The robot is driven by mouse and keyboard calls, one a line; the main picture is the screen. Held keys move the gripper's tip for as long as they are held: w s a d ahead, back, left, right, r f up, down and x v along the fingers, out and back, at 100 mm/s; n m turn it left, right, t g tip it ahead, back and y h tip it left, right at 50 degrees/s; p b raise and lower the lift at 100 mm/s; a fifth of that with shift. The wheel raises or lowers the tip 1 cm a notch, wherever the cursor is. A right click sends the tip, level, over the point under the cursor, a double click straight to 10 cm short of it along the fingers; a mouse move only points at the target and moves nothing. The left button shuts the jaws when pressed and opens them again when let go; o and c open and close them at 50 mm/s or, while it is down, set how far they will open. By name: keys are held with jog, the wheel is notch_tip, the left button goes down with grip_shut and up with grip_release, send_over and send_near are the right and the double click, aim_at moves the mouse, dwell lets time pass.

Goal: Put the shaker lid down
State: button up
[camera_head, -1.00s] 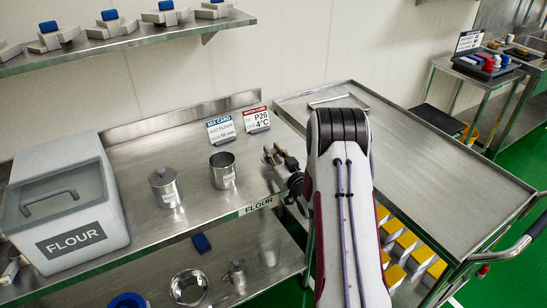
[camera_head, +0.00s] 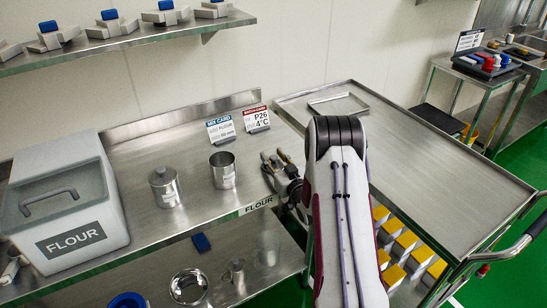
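My gripper (camera_head: 272,157) is over the right end of the steel bench, to the right of an open metal can (camera_head: 222,171). Its fingers are small and dark with tan tips, partly hidden by my own wrist. Whether they hold the shaker lid is too small to tell. A metal can with a knobbed top (camera_head: 165,188) stands upright on the bench, left of the open can and apart from it. I cannot make out a separate shaker lid lying on the bench.
A flour bin (camera_head: 95,185) fills the bench's left side. Two cards, MIX CARD (camera_head: 220,130) and P26 4°C (camera_head: 257,119), stand behind the cans. A steel cart (camera_head: 430,165) with a tray (camera_head: 338,104) stands right. The lower shelf holds a bowl (camera_head: 188,287).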

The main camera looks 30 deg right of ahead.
jog(key=shift+r, duration=0.25)
jog(key=s+a, duration=0.1)
jog(key=s, duration=1.1)
jog(key=shift+a+r, duration=0.15)
jog(key=shift+r, duration=0.05)
jog(key=shift+w+r, duration=0.1)
jog(key=shift+r, duration=0.05)
dwell(0.6)
jog(key=shift+w+a+r, duration=0.25)
jog(key=shift+w+r, duration=0.05)
jog(key=shift+r, duration=0.15)
jog(key=s+a+r+n+g, duration=0.1)
jog(key=s+a+r+g, duration=0.15)
jog(key=a+r, duration=0.35)
jog(key=s+a+r+g, duration=0.2)
jog(key=a+r+g, duration=0.2)
jog(key=r, duration=0.5)
jog(key=s+a+r+g, duration=0.1)
jog(key=s+a, duration=0.4)
jog(key=s, duration=0.5)
jog(key=s+a+r+g+y, duration=0.1)
jog(key=s+a, duration=0.4)
jog(key=s, duration=0.5)
jog(key=s+a+r+g, duration=0.2)
jog(key=s+a, duration=0.3)
jog(key=s, duration=0.5)
jog(key=shift+r+g+y, duration=0.3)
jog(key=shift+g+y, duration=0.1)
jog(key=shift+g, duration=0.25)
jog(key=shift+a, duration=0.1)
